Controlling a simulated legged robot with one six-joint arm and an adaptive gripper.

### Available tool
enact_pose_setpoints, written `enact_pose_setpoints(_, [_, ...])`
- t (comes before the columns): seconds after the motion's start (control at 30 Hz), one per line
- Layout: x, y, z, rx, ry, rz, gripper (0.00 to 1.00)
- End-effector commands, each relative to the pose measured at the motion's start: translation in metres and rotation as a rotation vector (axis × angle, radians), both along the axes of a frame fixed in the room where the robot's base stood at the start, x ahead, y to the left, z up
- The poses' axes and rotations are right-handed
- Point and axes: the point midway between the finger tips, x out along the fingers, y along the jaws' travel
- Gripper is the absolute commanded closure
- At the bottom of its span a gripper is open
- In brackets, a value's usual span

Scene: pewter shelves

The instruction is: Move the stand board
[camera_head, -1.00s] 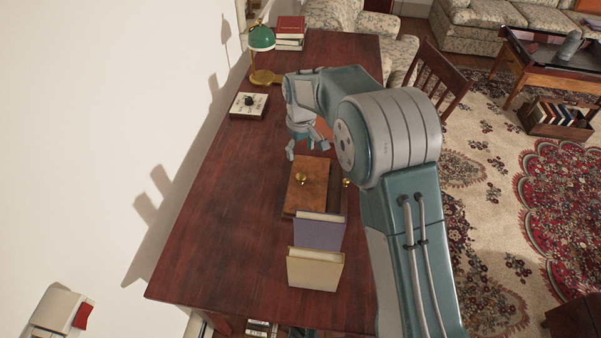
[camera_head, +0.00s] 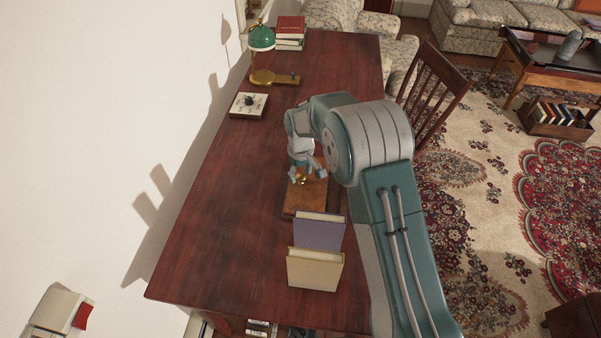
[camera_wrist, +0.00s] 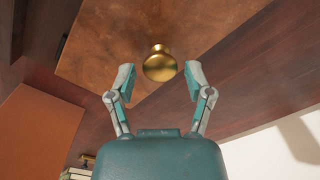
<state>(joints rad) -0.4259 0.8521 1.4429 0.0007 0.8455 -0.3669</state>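The stand board is a brown flat board (camera_head: 303,203) on the dark red desk, with a small brass knob (camera_head: 302,178) on its upper face. In the wrist view the board (camera_wrist: 115,35) fills the top, and the knob (camera_wrist: 159,66) sits just beyond and between my fingertips. My gripper (camera_head: 307,174) is over the board in the head view. In the wrist view my gripper (camera_wrist: 159,82) is open, a finger on each side of the knob's near side, with no visible contact.
Two upright books, one purple (camera_head: 318,232) and one cream (camera_head: 314,270), stand close in front of the board. A green desk lamp (camera_head: 262,40), a white square box (camera_head: 248,105) and stacked books (camera_head: 290,32) are farther back. The desk's left side (camera_head: 215,210) is clear.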

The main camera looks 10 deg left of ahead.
Motion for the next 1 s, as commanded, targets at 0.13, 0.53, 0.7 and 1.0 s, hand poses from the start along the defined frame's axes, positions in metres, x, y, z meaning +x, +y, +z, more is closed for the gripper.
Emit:
enact_pose_setpoints(0.13, [0.0,0.0,0.0,0.0,0.0,0.0,1.0])
enact_pose_setpoints(0.53, [0.0,-0.003,0.003,0.041,0.002,-0.003,1.0])
enact_pose_setpoints(0.7, [0.0,-0.01,0.01,0.126,0.002,-0.005,1.0])
enact_pose_setpoints(1.0, [0.001,-0.029,0.026,0.374,0.003,-0.01,1.0])
